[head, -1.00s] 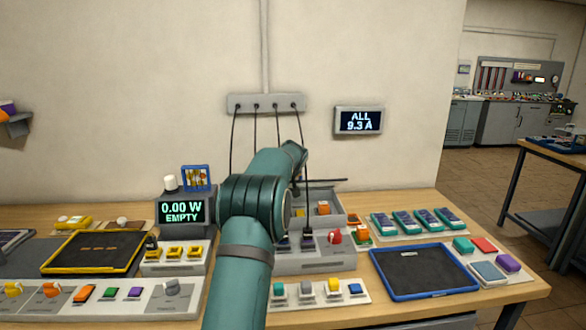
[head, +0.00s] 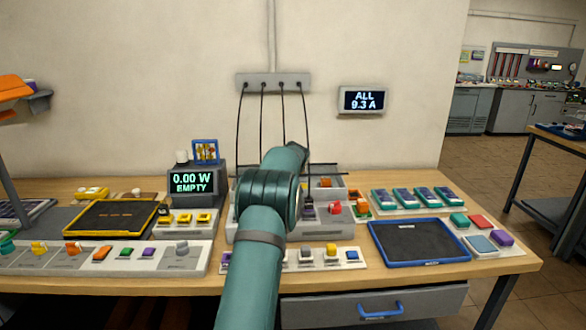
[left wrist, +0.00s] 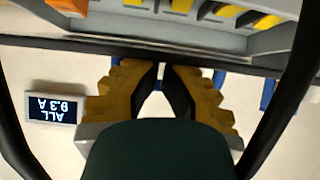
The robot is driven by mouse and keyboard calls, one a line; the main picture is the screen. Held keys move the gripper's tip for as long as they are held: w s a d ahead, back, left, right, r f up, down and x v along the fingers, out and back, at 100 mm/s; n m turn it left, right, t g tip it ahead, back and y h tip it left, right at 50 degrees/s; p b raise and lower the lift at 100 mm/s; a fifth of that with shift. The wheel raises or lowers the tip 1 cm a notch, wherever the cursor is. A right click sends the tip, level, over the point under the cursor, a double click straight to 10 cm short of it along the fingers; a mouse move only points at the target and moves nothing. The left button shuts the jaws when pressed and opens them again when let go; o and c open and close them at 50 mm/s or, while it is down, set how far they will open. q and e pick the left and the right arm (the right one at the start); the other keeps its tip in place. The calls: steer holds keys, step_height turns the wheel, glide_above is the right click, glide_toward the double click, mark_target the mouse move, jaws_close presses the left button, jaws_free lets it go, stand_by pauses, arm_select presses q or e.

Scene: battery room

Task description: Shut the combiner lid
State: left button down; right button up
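The combiner (head: 275,233) is a grey box in the middle of the bench, with black cables rising behind it to a wall plate. Its lid looks raised: a thin dark edge (head: 330,175) shows just right of my left arm, and my arm hides much of it. In the head view my left gripper is hidden behind its own wrist. In the left wrist view, upside down, my left gripper (left wrist: 160,72) has yellow fingers with black pads. Its tips are close together by a dark-edged grey strip (left wrist: 60,45), with blue bits behind. Contact or grip is unclear. My right gripper is not in view.
The wall plate (head: 272,83) and a display (head: 363,100) reading ALL 9.3 A are behind. A blue-rimmed tray (head: 420,264) lies right, a 0.00 W EMPTY meter (head: 190,183) left. A row of switches (head: 332,258) stands in front. Black cables (left wrist: 18,130) flank the gripper.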

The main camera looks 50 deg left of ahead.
arm_select(q)
steer(key=shift+s+d+f+b, duration=0.1)
steer(key=shift+f+b, duration=0.1)
steer(key=shift+f, duration=0.2)
steer(key=shift+s+d+f+b, duration=0.1)
steer(key=shift+f+b, duration=0.1)
steer(key=shift+f, duration=0.2)
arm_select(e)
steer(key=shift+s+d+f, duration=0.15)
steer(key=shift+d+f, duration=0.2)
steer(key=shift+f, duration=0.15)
arm_select(q)
steer(key=shift+f, duration=0.15)
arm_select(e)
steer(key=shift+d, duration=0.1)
arm_select(q)
step_height(320, 180, up, 5)
steer(key=p, duration=0.2)
steer(key=s+d+f+b, duration=0.2)
steer(key=s+d+f, duration=0.3)
steer(key=s+d, duration=0.1)
steer(key=shift+d+b, duration=0.3)
steer(key=shift+d, duration=0.45)
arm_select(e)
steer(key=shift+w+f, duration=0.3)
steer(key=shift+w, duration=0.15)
